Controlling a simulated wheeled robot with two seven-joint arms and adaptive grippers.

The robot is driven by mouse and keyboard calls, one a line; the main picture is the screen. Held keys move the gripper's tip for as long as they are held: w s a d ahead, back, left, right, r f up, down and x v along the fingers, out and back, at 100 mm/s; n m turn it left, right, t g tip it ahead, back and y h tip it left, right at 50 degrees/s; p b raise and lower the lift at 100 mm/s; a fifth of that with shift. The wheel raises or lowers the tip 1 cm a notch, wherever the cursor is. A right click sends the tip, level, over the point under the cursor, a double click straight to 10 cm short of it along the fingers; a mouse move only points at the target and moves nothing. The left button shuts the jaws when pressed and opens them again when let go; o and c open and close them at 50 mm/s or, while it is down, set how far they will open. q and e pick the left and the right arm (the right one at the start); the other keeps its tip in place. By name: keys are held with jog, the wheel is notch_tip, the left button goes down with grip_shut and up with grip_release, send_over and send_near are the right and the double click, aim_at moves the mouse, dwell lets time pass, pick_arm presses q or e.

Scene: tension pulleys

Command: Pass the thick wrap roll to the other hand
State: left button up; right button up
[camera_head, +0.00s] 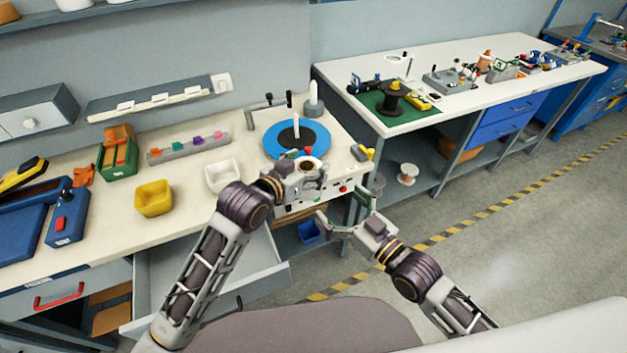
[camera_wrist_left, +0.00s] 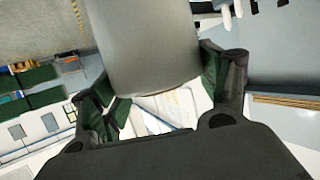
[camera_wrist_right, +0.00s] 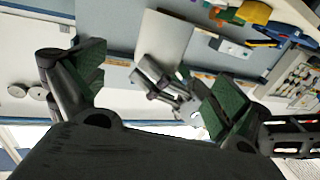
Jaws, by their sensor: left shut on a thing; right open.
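The thick wrap roll (camera_head: 309,165) is pale with a brownish core, seen end-on from above in the head view. My left gripper (camera_head: 304,182) is shut around it, above the front edge of the bench. In the left wrist view the roll (camera_wrist_left: 150,45) is a large grey-white cylinder between the left gripper's two green-padded fingers. My right gripper (camera_head: 343,209) is open and empty, lower and to the right of the roll, apart from it. In the right wrist view its green-padded fingers (camera_wrist_right: 158,82) are spread wide, with my left gripper farther off between them.
A blue disc (camera_head: 284,137) with a dark centre lies on the bench behind the roll. A white bin (camera_head: 222,176) and a yellow bin (camera_head: 154,198) stand to the left. A drawer (camera_head: 262,263) hangs open below. The floor (camera_head: 490,235) at right is clear.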

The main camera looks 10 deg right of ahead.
jog(key=x, duration=1)
jog(key=shift+w+a, duration=0.2)
dwell(0.6)
jog(key=shift+c, duration=0.2)
jog(key=c, duration=1.2)
pick_arm(q)
jog(key=o, duration=1.4)
jog(key=shift+c, duration=0.2)
pick_arm(e)
jog(key=shift+r, duration=0.15)
jog(key=shift+c, duration=0.8)
pick_arm(q)
jog(key=v, duration=1.2)
jog(key=shift+w, duration=0.1)
